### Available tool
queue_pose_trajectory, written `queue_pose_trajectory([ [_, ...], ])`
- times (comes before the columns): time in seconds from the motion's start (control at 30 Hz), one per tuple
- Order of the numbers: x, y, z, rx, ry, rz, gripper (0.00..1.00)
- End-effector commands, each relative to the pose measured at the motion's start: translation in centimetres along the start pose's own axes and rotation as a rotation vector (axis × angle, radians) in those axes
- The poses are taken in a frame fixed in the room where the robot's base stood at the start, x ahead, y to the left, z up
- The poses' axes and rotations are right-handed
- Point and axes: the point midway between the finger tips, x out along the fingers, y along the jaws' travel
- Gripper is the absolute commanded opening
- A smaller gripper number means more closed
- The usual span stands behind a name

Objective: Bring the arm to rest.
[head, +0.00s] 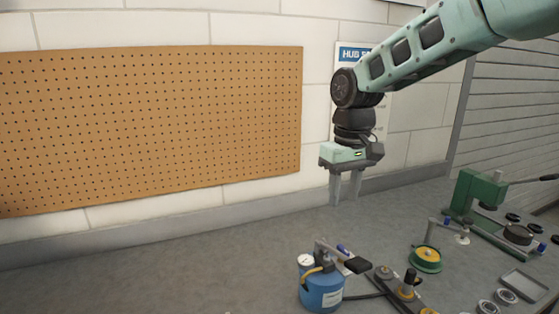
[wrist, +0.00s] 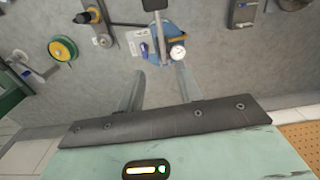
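My gripper (head: 345,200) hangs from my raised arm, pointing down above the grey bench (head: 190,270), in front of the back wall. Its two fingers are apart with nothing between them. In the wrist view the fingers of my gripper (wrist: 158,84) also stand apart and empty, with the bench surface beyond them. Nothing touches the gripper in either view.
A blue canister (head: 322,291) with a gauge stands below the gripper, nearer the camera. A green-and-yellow wheel (head: 426,259), a green press (head: 478,195) and a grey tray (head: 523,285) lie to the right. A pegboard (head: 150,125) hangs left. The left bench is clear.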

Motion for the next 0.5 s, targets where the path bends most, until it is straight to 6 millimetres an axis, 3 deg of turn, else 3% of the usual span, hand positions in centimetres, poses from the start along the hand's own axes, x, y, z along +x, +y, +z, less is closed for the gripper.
queue_pose_trajectory([
  [0.03, 0.2, -2.5, 2.1, -0.038, 0.001, -0.011, 0.35],
  [0.1, 0.9, -5.6, 5.3, -0.087, 0.003, -0.026, 0.35],
  [0.23, 2.5, -10.2, 12.2, -0.174, 0.008, -0.041, 0.35],
  [0.4, 5.1, -12.9, 20.7, -0.254, 0.011, -0.038, 0.35],
  [0.5, 6.2, -13.2, 24.1, -0.281, 0.012, -0.031, 0.35],
])
